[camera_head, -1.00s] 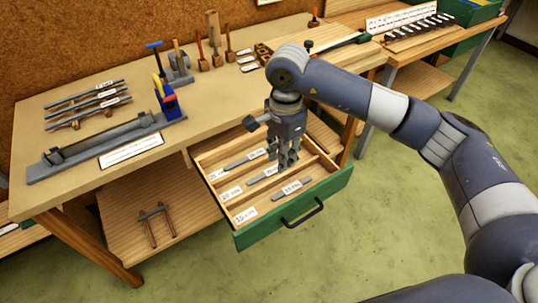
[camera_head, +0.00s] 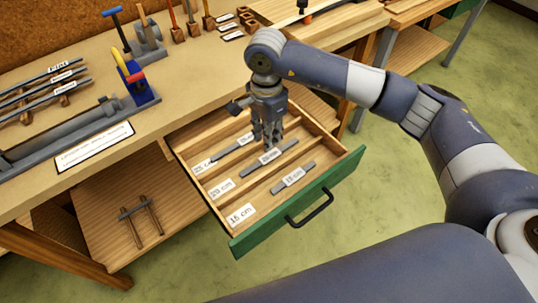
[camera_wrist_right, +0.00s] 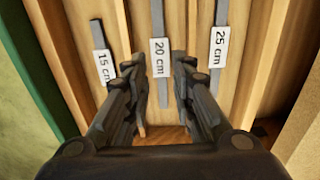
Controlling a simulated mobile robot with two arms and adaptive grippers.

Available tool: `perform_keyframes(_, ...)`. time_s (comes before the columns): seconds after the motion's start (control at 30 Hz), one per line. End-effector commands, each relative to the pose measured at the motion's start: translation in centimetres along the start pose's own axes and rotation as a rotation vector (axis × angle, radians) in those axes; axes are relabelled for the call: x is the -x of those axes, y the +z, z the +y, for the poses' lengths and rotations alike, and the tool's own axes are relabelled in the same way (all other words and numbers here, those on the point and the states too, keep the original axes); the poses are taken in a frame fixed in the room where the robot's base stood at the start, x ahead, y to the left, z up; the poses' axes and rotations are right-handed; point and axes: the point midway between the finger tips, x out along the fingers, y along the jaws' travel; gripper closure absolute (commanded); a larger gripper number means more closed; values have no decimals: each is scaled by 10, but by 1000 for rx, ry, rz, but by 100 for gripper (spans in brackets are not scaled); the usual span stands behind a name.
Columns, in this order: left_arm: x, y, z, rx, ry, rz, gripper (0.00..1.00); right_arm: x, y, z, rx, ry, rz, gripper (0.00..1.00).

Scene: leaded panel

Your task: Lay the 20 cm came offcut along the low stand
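The 20 cm came offcut (camera_head: 283,152) is a grey strip with a white tag, lying in the middle compartment of the open drawer (camera_head: 327,193). My left gripper is out of view.
A 15 cm offcut (camera_head: 294,177) and a 25 cm offcut (camera_head: 232,147) lie in the neighbouring compartments, with thin wooden dividers between. Several strips rest on a rack (camera_head: 42,87) at the back left. A blue tool with a yellow handle (camera_head: 135,80) stands by the low stand's right end.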

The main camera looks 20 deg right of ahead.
Motion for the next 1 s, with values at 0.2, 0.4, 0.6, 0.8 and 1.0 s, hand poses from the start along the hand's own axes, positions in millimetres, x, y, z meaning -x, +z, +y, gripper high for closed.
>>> perform_keyframes(0.2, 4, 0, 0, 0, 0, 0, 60, -24, 0, 0, 1, 0, -1, 77)
perform_keyframes(0.4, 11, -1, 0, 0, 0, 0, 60, -45, 1, 0, 0, 4, -2, 77)
perform_keyframes(0.6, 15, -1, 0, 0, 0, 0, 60, -73, 0, -1, -1, 2, -1, 77)
perform_keyframes(0.8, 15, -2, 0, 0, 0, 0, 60, -78, 0, -2, 1, -2, 0, 77)
perform_keyframes(1.0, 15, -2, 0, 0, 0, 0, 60, -78, 0, -2, 1, -2, 0, 99)
